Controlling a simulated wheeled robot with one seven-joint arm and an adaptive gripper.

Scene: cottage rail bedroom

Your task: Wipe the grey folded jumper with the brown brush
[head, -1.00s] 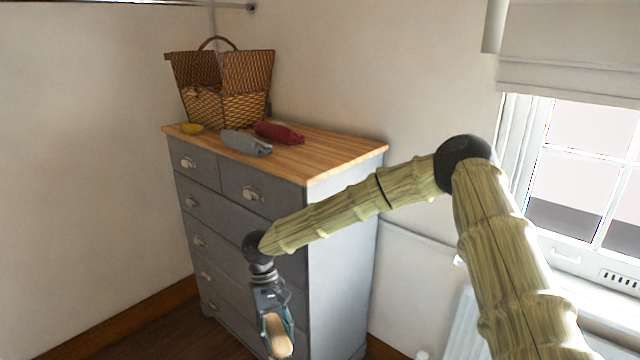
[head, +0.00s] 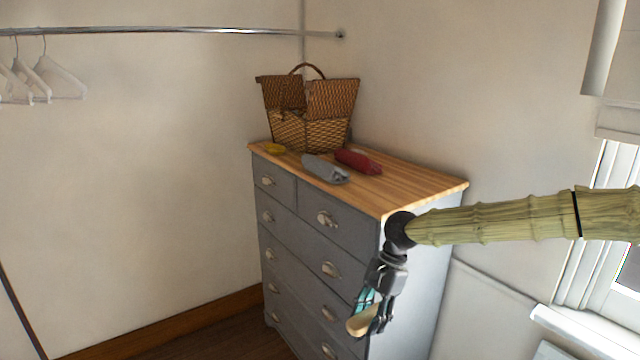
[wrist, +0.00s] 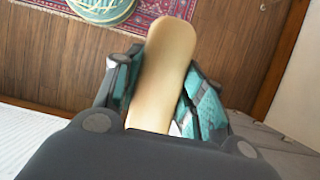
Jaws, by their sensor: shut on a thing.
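The grey folded jumper (head: 325,169) lies on the wooden top of the grey chest of drawers (head: 400,193), near its front edge. My gripper (head: 368,310) hangs in front of the chest, below the level of its top and apart from the jumper. It is shut on the brush, whose pale tan, rounded end (head: 361,321) sticks out from the fingers. In the wrist view the brush (wrist: 163,65) stands between the teal-padded fingers (wrist: 160,100). No bristles can be made out there.
The right part of the top is clear. A rail (head: 180,30) with hangers (head: 55,80) runs along the wall.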

